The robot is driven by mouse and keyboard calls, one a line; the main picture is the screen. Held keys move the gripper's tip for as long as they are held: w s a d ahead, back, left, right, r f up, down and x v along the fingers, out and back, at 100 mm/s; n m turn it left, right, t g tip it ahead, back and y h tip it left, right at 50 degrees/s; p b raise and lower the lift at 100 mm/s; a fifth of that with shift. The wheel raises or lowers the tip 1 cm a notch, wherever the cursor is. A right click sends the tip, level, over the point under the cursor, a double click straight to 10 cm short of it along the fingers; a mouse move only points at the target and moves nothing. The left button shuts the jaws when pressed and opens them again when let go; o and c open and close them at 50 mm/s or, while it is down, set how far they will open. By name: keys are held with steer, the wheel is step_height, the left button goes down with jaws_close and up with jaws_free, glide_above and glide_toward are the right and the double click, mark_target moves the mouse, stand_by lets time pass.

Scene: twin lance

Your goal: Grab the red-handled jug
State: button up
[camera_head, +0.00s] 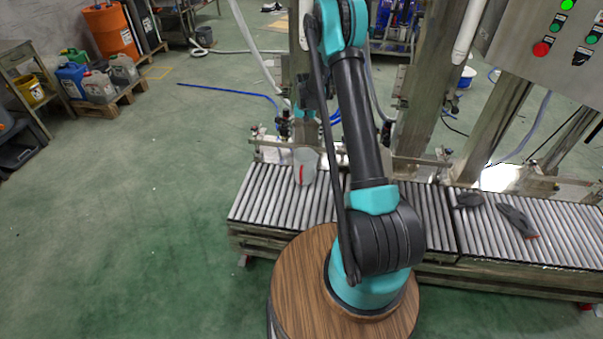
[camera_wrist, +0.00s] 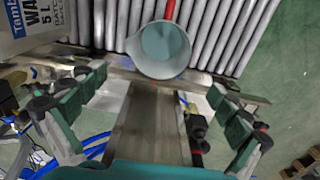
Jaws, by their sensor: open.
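The grey jug (camera_head: 306,162) with a red handle stands on the roller conveyor (camera_head: 262,196), left of my arm in the head view. In the wrist view I look down into the jug's round opening (camera_wrist: 163,50), at the top middle. Its red handle (camera_wrist: 170,10) points to the top edge, away from my gripper. My gripper (camera_wrist: 158,82) is open and empty, its fingers spread left and right below the jug in the picture. The jug is not between the pads. I cannot make out the gripper clearly in the head view.
A white container with printed labels (camera_wrist: 30,25) stands left of the jug in the wrist view. Metal posts and a rail (camera_wrist: 147,125) run behind the conveyor. Dark gloves (camera_head: 515,220) lie on the rollers at right.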

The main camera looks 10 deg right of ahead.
step_height(320, 180, down, 16)
steer(key=shift+a, duration=0.2)
stand_by(0.4)
steer(key=shift+s, duration=0.1)
steer(key=shift+r, duration=0.1)
steer(key=c, duration=1.7)
